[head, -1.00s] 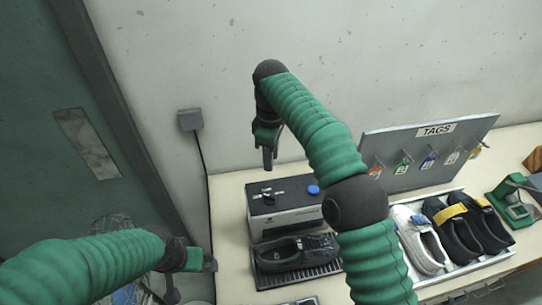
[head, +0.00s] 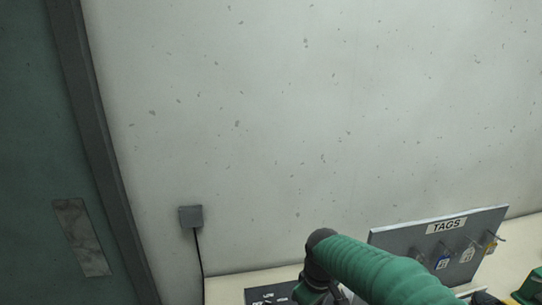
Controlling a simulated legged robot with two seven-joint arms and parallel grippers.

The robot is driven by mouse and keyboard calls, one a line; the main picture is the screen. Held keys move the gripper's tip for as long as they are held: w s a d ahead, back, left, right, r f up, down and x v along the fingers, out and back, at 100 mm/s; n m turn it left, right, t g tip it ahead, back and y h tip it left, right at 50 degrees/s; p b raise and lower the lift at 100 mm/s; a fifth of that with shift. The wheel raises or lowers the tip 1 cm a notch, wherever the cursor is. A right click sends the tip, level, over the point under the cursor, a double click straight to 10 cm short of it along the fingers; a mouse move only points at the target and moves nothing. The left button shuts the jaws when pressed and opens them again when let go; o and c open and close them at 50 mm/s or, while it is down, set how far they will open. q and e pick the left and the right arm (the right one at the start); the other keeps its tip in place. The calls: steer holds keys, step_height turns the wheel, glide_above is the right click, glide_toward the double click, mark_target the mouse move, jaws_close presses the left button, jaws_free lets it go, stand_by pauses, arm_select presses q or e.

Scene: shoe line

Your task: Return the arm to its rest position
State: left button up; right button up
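My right arm (head: 375,270) comes in at the bottom, right of the middle, and bends down at a dark joint (head: 321,240). Its end runs out of the bottom of the frame, so the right gripper's fingertips are not seen. My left arm and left gripper are outside the view. The shoes are also outside the view.
A grey TAGS board (head: 405,240) with hanging tags stands on the bench (head: 228,287) at right. A dark-topped box (head: 265,296) shows at the bottom edge. A wall socket (head: 190,216) and a green door (head: 45,120) are at left. The wall above is clear.

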steer(key=s+d+f+m+b, duration=0.1)
steer(key=s+d+f+m, duration=0.1)
steer(key=s, duration=0.4)
steer(key=s+d+f+m+b, duration=0.1)
steer(key=s+d+f+m, duration=0.2)
steer(key=s+d+f, duration=0.1)
steer(key=s+d+f+m+t+b, duration=0.1)
steer(key=s+d+f+m, duration=0.1)
steer(key=s, duration=0.5)
step_height(320, 180, down, 2)
steer(key=shift+s+d+f+m, duration=0.25)
steer(key=shift+s+d+m, duration=0.15)
steer(key=shift+d, duration=0.4)
steer(key=shift+w, duration=0.15)
